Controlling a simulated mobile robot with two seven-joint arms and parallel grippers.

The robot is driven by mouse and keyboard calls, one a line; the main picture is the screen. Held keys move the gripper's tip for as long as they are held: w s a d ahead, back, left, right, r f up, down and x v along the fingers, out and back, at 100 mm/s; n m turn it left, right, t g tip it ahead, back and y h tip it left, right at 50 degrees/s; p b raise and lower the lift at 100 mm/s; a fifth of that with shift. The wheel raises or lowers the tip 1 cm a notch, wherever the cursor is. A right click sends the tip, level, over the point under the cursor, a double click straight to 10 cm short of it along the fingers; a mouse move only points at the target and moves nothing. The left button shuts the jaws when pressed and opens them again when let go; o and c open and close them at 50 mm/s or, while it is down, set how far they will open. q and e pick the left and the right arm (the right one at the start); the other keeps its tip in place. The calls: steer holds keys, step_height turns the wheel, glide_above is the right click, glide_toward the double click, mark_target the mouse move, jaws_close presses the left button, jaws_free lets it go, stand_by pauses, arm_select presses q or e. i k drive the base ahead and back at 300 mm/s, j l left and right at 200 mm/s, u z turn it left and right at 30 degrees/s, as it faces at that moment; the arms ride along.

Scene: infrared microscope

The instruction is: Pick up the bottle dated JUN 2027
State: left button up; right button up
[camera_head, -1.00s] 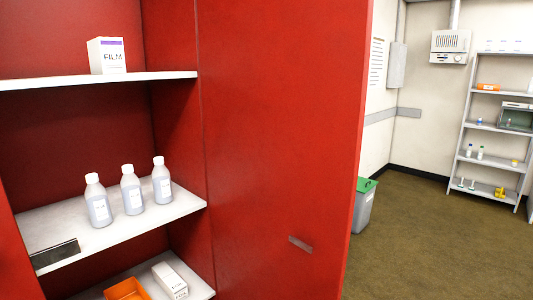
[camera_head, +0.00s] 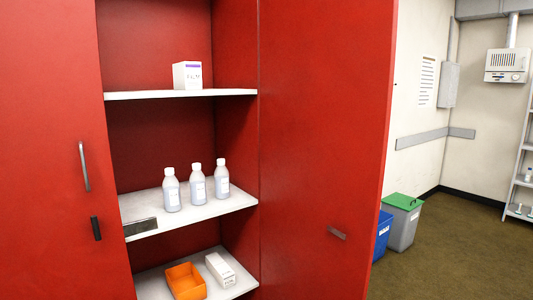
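Three similar pale bottles with white caps stand upright in a row on the middle shelf (camera_head: 150,208) of an open red cabinet. They are the left bottle (camera_head: 172,192), the middle bottle (camera_head: 197,186) and the right bottle (camera_head: 221,180). Each has a white label, but the print is too small to read, so I cannot tell which is dated JUN 2027. Neither of my grippers is in view.
A film box (camera_head: 187,76) stands on the upper shelf. An orange tray (camera_head: 186,282) and a white box (camera_head: 220,269) sit on the lower shelf. The red door (camera_head: 320,130) stands open at the right. Bins, one green-lidded (camera_head: 402,224) and one blue (camera_head: 383,236), stand beyond it.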

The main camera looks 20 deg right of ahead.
mark_target(198, 179)
steer(key=l+u, duration=0.1)
steer(key=u, duration=0.3)
steer(key=l+u, duration=0.1)
steer(key=u, duration=0.3)
steer(key=l+u, duration=0.1)
steer(key=u, duration=0.25)
steer(key=k+l, duration=0.1)
steer(key=l, duration=1.35)
steer(key=k+l, duration=0.15)
steer(key=l, duration=1.35)
steer(key=k+l, duration=0.15)
steer(key=l, duration=0.55)
steer(key=j+z, duration=0.1)
steer(key=j, duration=0.45)
steer(key=i+j, duration=0.1)
steer(key=j, duration=0.45)
steer(key=i+j+z, duration=0.15)
steer(key=j, duration=0.3)
steer(key=j+z, duration=0.2)
steer(key=j, duration=0.2)
